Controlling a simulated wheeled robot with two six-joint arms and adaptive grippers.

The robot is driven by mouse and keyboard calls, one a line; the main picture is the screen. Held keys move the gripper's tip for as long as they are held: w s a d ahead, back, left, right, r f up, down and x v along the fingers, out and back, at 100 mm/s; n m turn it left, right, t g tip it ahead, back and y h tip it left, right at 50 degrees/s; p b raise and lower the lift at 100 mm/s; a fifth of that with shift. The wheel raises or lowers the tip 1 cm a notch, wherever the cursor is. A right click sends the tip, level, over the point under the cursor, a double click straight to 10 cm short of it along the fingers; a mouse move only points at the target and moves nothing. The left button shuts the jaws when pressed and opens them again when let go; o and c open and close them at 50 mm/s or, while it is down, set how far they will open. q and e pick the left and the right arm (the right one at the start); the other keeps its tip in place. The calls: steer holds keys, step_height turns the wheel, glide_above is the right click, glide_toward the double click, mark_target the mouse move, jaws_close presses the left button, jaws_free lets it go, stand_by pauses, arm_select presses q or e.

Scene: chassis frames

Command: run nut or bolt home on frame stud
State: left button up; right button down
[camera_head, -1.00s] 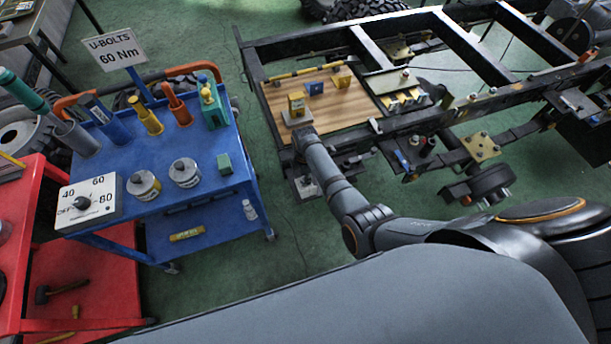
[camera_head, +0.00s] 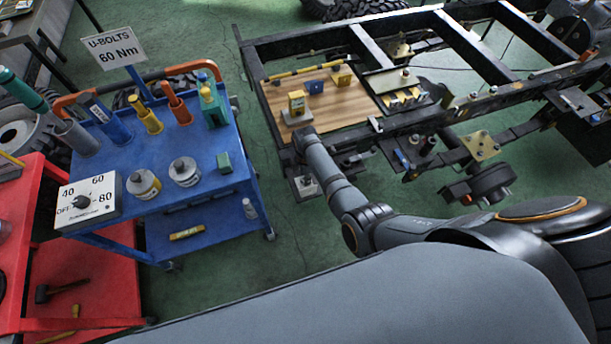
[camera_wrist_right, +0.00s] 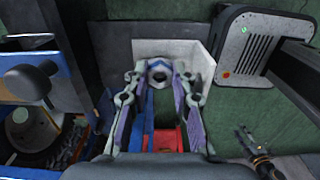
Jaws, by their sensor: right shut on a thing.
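A small plate with a bolt (camera_head: 307,186) shows just below the arm. My left gripper is not in view.
A blue cart (camera_head: 112,165) at left carries sockets, tins, a torque dial (camera_head: 90,202) and a "U-BOLTS 60 Nm" sign (camera_head: 115,48). A wooden board (camera_head: 345,100) lies on the frame. A red cart (camera_head: 100,265) stands front left. Green floor between is clear.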

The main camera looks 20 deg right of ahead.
steer(key=shift+f, duration=0.7)
stand_by(0.7)
steer(key=c, duration=1.8)
jaws_free()
jaws_close()
steer(key=shift+r+m, duration=0.15)
steer(key=shift+m, duration=0.55)
steer(key=shift+s+m+p, duration=0.1)
steer(key=shift+m+p, duration=0.35)
steer(key=shift+m, duration=0.55)
steer(key=m, duration=0.2)
steer(key=shift+m, duration=0.3)
